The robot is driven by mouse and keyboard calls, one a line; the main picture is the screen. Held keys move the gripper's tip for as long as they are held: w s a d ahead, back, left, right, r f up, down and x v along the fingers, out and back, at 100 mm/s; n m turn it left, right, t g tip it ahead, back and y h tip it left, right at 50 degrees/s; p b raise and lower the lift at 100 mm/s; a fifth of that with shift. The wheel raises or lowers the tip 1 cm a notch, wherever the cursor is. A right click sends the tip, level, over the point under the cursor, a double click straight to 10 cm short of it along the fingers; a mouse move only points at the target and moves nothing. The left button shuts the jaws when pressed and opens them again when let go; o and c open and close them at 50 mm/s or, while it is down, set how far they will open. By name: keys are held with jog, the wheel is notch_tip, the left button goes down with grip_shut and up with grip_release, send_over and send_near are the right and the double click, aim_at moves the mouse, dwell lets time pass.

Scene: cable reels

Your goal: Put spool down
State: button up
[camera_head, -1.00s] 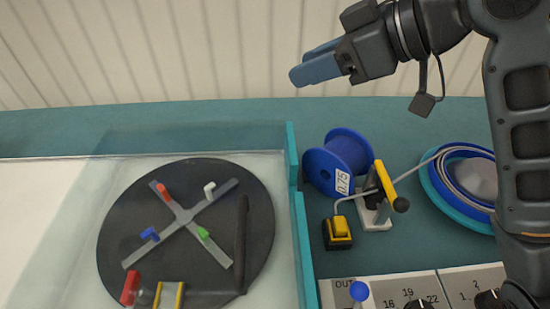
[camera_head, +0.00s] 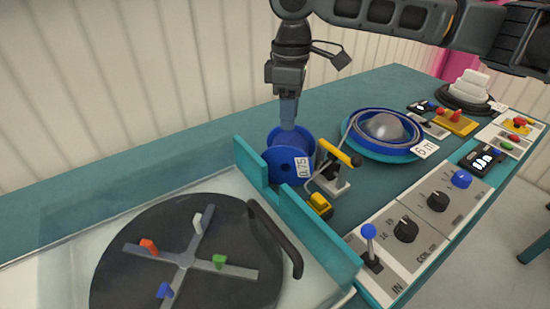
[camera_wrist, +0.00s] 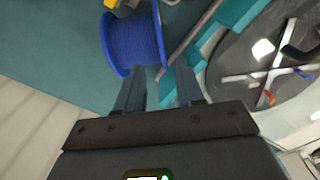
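The blue spool (camera_head: 280,160) with a white 0.75 label lies on its side on the teal bench, beside the teal edge of the turntable tray. In the wrist view the spool (camera_wrist: 135,42) is just beyond my fingertips, with its blue winding facing me. My gripper (camera_head: 288,118) points down, its fingers over the top of the spool. In the wrist view my gripper (camera_wrist: 158,72) has its two fingers clearly apart, with the spool's near edge close to the left finger. I cannot tell whether they touch. The spool's far side is hidden.
A yellow-handled device (camera_head: 335,165) stands right of the spool. A dark turntable (camera_head: 190,262) with a grey cross is at the front left. A blue-rimmed cable coil (camera_head: 385,132) and control panels (camera_head: 405,230) are to the right. Bare bench lies behind and left of the spool.

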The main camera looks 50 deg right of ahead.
aim_at(286, 146)
notch_tip(286, 146, down, 7)
jog(key=shift+w+a+r, duration=0.1)
jog(key=shift+a+r, duration=0.05)
jog(key=shift+r, duration=0.05)
jog(key=shift+c, duration=0.2)
grip_shut()
dwell(1.4)
